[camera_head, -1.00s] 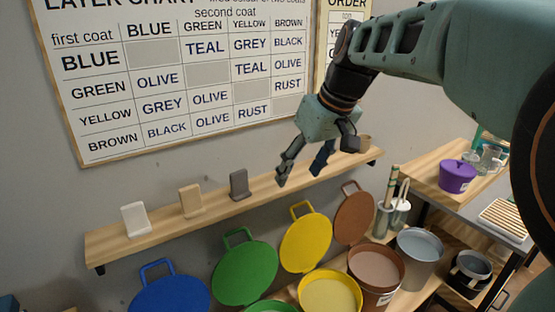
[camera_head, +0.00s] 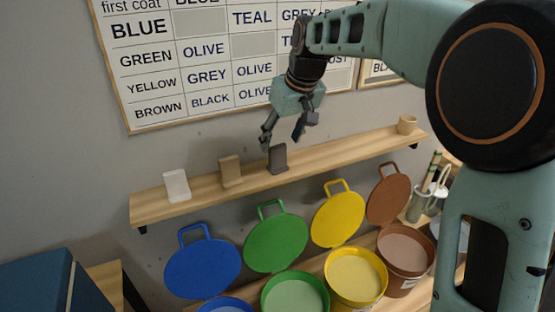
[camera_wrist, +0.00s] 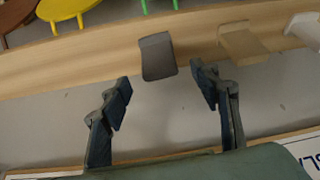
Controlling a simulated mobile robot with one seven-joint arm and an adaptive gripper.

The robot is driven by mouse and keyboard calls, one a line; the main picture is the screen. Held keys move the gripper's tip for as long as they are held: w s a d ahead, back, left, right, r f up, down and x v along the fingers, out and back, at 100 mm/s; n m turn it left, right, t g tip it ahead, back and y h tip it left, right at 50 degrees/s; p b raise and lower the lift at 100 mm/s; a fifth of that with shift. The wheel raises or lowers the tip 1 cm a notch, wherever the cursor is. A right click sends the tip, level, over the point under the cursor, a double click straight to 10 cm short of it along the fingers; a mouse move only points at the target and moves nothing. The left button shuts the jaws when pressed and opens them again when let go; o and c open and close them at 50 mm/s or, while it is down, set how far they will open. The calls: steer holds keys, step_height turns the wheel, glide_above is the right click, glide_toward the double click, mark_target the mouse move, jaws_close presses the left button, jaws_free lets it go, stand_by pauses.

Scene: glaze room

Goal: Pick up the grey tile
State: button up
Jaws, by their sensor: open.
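The grey tile (camera_head: 278,158) is a dark grey slab standing upright on a wooden wall shelf, at the right end of a row of three tiles. In the wrist view the grey tile (camera_wrist: 157,56) shows just beyond the fingertips, between their lines. My gripper (camera_head: 284,140) is open and empty, just above and around the top of the tile in the head view. In the wrist view my gripper (camera_wrist: 163,84) has its fingers spread wide, and neither visibly touches the tile.
A tan tile (camera_head: 231,171) and a white tile (camera_head: 177,186) stand left of the grey one on the shelf (camera_head: 330,158). A lettered chart (camera_head: 165,65) hangs above; coloured lids and buckets (camera_head: 355,278) are below.

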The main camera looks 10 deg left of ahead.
mark_target(278, 146)
steer(key=x, duration=0.5)
steer(key=shift+w+p, duration=0.1)
steer(key=shift+p, duration=0.2)
steer(key=c, duration=1.3)
steer(key=shift+r, duration=0.15)
steer(key=shift+c, duration=0.2)
steer(key=shift+r, duration=0.2)
steer(key=r, duration=0.3)
steer(key=shift+s+r, duration=0.15)
steer(key=shift+s, duration=0.1)
steer(key=s+r+b, duration=0.2)
steer(key=s+r, duration=0.7)
steer(key=s, duration=0.4)
steer(key=shift+s+d, duration=0.25)
steer(key=shift+s, duration=0.05)
